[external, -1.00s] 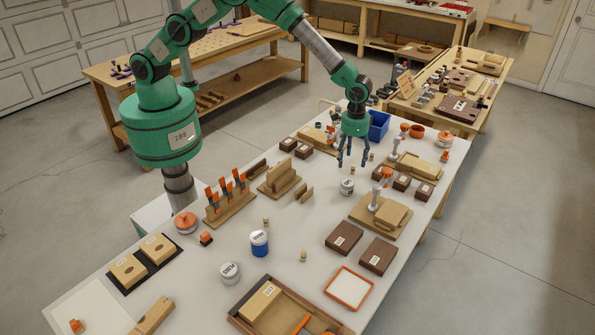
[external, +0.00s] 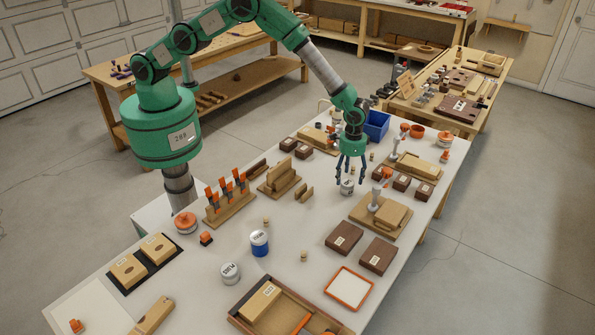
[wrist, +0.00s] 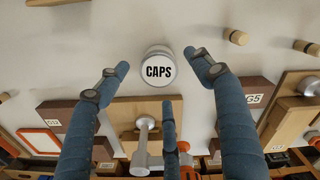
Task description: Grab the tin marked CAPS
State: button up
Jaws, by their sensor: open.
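The tin marked CAPS (wrist: 158,72) is a small white tin with black letters on its lid. It stands upright on the bench, top centre in the wrist view. In the external view the tin (external: 347,187) is just below my gripper (external: 352,176). My gripper also shows in the wrist view (wrist: 161,80), with blue-grey fingers spread open and nothing between them. Two fingers flank the tin's sides at a distance and a third lies below it in the picture. I cannot tell how far the fingertips are above the lid.
A clamp on a wooden board (external: 381,215) stands close by, in front of the tin. Dark labelled blocks (external: 402,181) lie to its right and a blue bin (external: 377,125) behind. Two other tins, one white (external: 230,273) and one blue and white (external: 259,243), stand front left.

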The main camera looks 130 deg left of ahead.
aim_at(348, 182)
dwell(0.3)
jog(key=shift+d+f, duration=0.1)
jog(key=shift+f, duration=2.5)
jog(key=c, duration=1.3)
jog(key=shift+r, duration=0.15)
